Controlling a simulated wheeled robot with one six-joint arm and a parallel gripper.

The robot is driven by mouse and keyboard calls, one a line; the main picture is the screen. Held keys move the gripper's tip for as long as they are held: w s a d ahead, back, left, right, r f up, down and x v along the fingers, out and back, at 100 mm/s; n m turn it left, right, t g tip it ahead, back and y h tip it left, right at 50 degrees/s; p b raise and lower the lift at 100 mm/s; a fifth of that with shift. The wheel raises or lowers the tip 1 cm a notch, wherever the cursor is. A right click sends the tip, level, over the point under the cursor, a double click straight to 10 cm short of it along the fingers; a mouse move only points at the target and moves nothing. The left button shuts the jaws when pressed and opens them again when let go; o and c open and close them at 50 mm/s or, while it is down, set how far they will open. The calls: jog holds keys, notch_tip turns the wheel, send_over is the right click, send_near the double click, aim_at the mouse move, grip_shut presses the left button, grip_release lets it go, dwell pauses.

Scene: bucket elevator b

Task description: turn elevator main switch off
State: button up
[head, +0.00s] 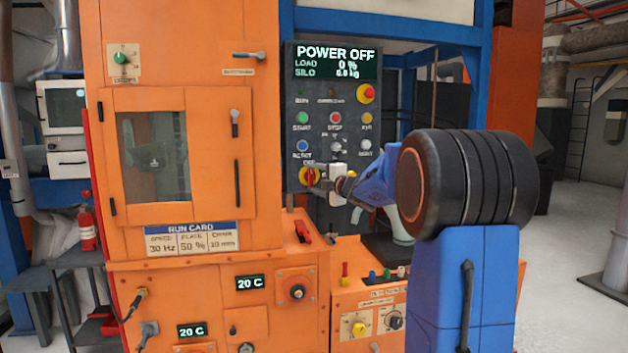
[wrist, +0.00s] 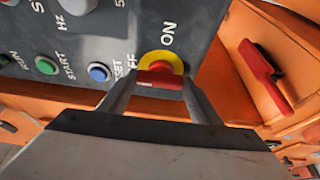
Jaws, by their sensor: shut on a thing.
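The main switch (head: 310,177) is a red handle on a yellow round plate, low on the left of the dark control panel. In the wrist view the switch (wrist: 160,62) sits between my fingers, with the labels OFF and ON beside it. My gripper (head: 322,177) reaches it from the right. In the wrist view my gripper (wrist: 158,84) is shut on the red handle, a finger at each end. The panel display (head: 335,62) reads POWER OFF, with load 0 %. The gripper partly hides the switch in the head view.
Several push buttons, among them a blue one (wrist: 98,72) and a green one (wrist: 46,65), are close to my gripper. A red lever (wrist: 265,75) sticks out from the orange housing nearby. A red and yellow emergency stop (head: 366,93) is higher on the panel.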

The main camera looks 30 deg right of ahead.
dwell(0.3)
jog(key=o, duration=1.1)
jog(key=s, duration=0.5)
jog(key=s+d, duration=0.1)
jog(key=s, duration=1.1)
jog(key=shift+s+d, duration=0.15)
jog(key=shift+d, duration=0.25)
